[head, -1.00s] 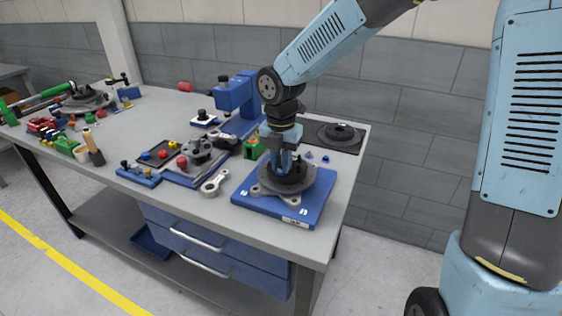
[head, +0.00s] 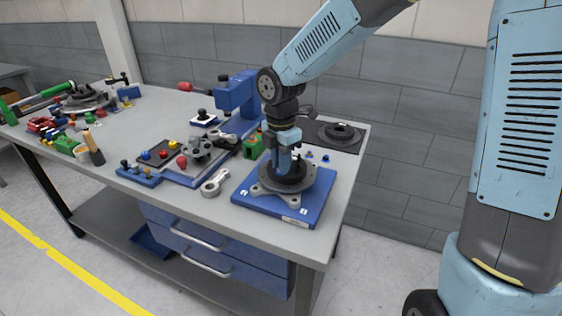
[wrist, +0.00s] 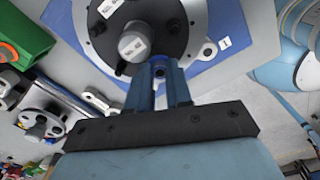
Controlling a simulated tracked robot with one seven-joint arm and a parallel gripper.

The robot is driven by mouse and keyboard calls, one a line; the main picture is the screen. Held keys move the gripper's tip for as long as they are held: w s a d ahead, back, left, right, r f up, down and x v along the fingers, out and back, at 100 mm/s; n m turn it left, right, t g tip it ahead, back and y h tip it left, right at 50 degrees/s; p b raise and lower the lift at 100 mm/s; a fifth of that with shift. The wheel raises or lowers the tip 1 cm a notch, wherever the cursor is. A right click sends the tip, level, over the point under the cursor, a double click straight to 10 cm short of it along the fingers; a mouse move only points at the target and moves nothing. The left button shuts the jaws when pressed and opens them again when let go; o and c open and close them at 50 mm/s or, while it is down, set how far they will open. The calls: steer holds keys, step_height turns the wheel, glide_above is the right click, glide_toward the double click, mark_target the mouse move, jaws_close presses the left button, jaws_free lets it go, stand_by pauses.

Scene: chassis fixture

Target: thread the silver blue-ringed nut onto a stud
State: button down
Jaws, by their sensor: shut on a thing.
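My gripper (wrist: 160,75) is shut on a small part between its blue fingertips. In the head view my gripper (head: 287,165) points down over the dark round hub (head: 290,182) on the chassis fixture. In the wrist view the hub (wrist: 155,50) lies just beyond the fingertips, with a grey centre post (wrist: 133,43) and short dark studs (wrist: 121,68) around it. I cannot tell whether the nut touches a stud.
The hub's grey flange sits on a blue base plate (head: 246,198) near the bench's front right. Small blue-ringed parts (head: 309,155) lie behind it. A grey link (head: 214,184), a tray (head: 160,153) and a green block (head: 253,147) stand to the left. A dark mat (head: 338,137) lies behind.

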steer(key=c, duration=1)
jaws_free()
steer(key=c, duration=0.3)
steer(key=shift+c, duration=0.2)
steer(key=shift+n, duration=1.8)
steer(key=shift+n, duration=1.7)
